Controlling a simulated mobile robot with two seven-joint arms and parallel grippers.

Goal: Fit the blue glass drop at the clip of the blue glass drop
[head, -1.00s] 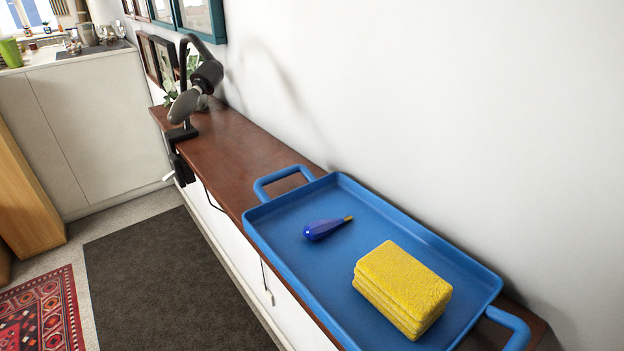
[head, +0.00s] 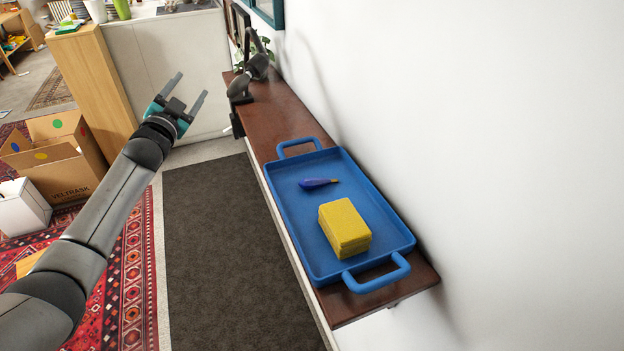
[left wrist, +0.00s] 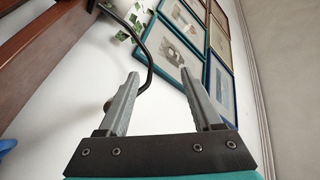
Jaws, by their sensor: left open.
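The blue glass drop (head: 318,183) lies on its side in the blue tray (head: 283,208), its small yellowish tip pointing right. The clip of the drop cannot be made out in these views. My left gripper (head: 190,92) is open and empty, raised over the floor to the left of the shelf, well apart from the drop. In the left wrist view the open fingers (left wrist: 160,95) point toward the wall, with nothing between them. My right gripper is not in view.
A yellow sponge stack (head: 345,228) lies in the tray near the drop. The tray stands on a narrow brown shelf (head: 285,112) along the white wall. A dark lamp (head: 250,75) stands at its far end. A cardboard box (head: 60,160) stands at left.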

